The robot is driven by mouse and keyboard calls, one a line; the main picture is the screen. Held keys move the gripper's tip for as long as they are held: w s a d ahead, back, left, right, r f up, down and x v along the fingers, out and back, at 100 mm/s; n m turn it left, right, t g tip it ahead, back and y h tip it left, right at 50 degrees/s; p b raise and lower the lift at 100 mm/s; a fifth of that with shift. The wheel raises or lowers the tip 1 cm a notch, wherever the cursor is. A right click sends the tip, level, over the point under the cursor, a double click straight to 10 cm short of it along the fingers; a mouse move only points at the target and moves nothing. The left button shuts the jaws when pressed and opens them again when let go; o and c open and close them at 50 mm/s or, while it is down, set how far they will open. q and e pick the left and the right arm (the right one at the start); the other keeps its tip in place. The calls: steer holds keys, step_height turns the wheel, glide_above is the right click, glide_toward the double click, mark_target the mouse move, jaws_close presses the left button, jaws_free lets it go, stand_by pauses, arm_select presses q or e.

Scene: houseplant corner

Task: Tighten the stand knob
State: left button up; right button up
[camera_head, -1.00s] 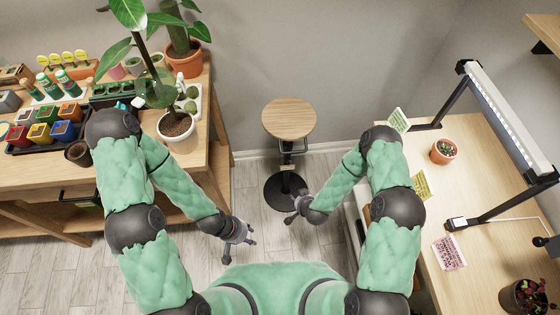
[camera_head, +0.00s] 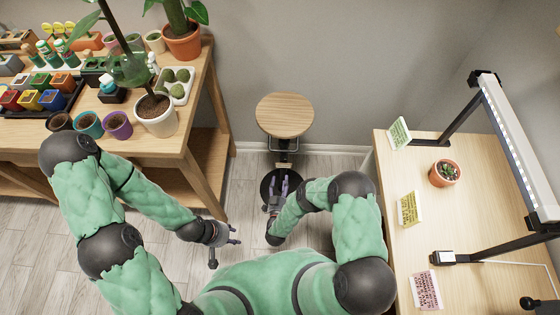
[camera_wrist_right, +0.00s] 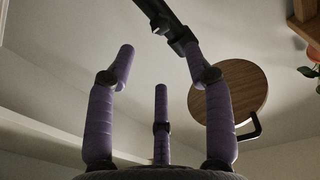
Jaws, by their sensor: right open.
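The stand has a round wooden top (camera_head: 285,115) on a black pole with a round black base (camera_head: 270,180), on the floor by the wall. My right gripper (camera_head: 281,186) is in front of the pole, over the base. In the right wrist view its three purple fingers are spread and empty, with the black pole (camera_wrist_right: 180,35) and wooden top (camera_wrist_right: 240,92) beyond them. A small dark part juts from the pole; I cannot tell if it is the knob. My left gripper (camera_head: 228,240) hangs left of the stand, fingers apart and empty.
A wooden bench (camera_head: 182,145) with pots, a white planter (camera_head: 155,118) and trays stands at left. A desk (camera_head: 470,230) with a lamp (camera_head: 515,145), cards and a potted succulent (camera_head: 444,174) stands at right. The floor between is clear.

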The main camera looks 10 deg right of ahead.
mark_target(283, 159)
steer(key=b+x, duration=0.3)
steer(key=x, duration=0.7)
steer(key=shift+w, duration=0.3)
jaws_close()
